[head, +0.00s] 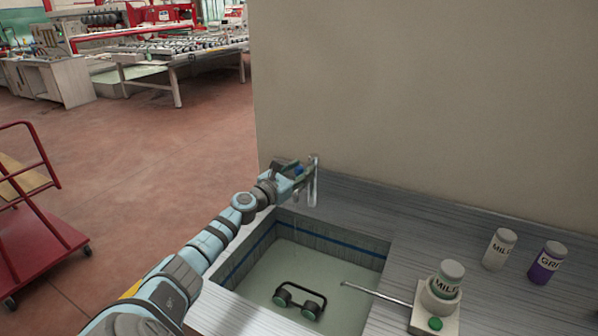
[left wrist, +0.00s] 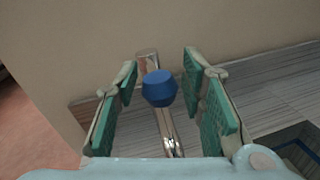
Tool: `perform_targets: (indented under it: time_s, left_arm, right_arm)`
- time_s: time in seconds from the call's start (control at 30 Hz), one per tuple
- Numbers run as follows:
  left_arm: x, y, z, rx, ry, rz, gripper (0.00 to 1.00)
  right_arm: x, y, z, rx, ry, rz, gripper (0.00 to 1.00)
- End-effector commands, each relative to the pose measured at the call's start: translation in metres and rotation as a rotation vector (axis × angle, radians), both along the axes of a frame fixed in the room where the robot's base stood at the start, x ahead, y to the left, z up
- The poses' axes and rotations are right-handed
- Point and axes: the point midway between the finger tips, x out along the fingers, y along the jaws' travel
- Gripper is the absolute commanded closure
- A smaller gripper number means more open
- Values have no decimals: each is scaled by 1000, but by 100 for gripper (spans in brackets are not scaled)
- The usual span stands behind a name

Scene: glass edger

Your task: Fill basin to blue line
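The basin (head: 236,284) is sunk in the grey counter and holds pale, cloudy liquid. The blue line (head: 335,242) runs around its inner walls, and the liquid surface lies below it. A chrome tap (head: 313,182) stands at the basin's back edge. Its blue knob (left wrist: 160,88) also shows small in the head view (head: 298,170). A faint thin streak below the tap may be running water. My left gripper (head: 292,172) is at the tap. In the left wrist view its green-padded fingers (left wrist: 162,92) are open on either side of the knob, with gaps. My right gripper is out of view.
A black double-cup lifter (head: 301,300) sits in the basin. A thin metal rod (head: 376,293) reaches over the basin's right edge from a holder with a bottle (head: 449,278). White (head: 499,249) and purple (head: 547,263) bottles stand farther right. A wall rises behind the counter.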

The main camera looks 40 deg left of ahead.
Motion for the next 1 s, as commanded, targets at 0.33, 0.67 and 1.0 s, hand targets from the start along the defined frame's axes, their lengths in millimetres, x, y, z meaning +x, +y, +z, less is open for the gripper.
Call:
perform_targets:
  time_s: [0.33,0.67,1.0]
  left_arm:
    - [0,0,0,1,2,-1,54]
    - [0,-1,42,8,0,-3,54]
    - [1,-1,98,2,0,-1,54]
  right_arm:
    - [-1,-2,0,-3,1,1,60]
    - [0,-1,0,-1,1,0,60]
    - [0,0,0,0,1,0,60]
